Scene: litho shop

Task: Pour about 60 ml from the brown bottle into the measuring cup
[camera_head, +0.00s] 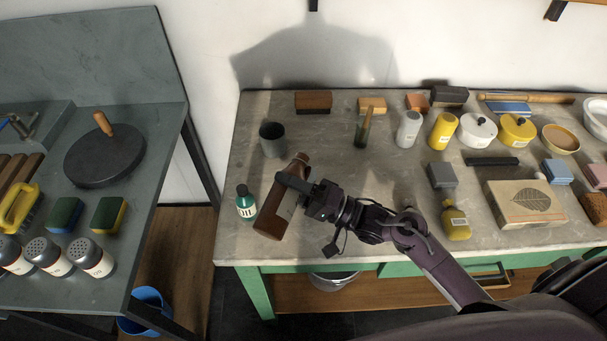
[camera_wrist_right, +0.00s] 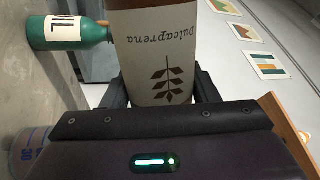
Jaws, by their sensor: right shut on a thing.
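The brown bottle (camera_head: 268,222) with a cream label is held in my right gripper (camera_head: 293,186), which is shut around its body. It is tipped over to about level above the table, its neck end pointing to the back, near the measuring cup. In the right wrist view the bottle's label (camera_wrist_right: 160,60) fills the middle, and the gripper body hides the neck. The grey measuring cup (camera_head: 272,140) stands upright at the table's back left; it also shows with blue marks in the right wrist view (camera_wrist_right: 30,145). No stream of liquid is visible. My left gripper is not in view.
A green oil bottle (camera_head: 245,203) stands just left of the brown bottle. The table (camera_head: 330,150) is clear around the cup's right.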

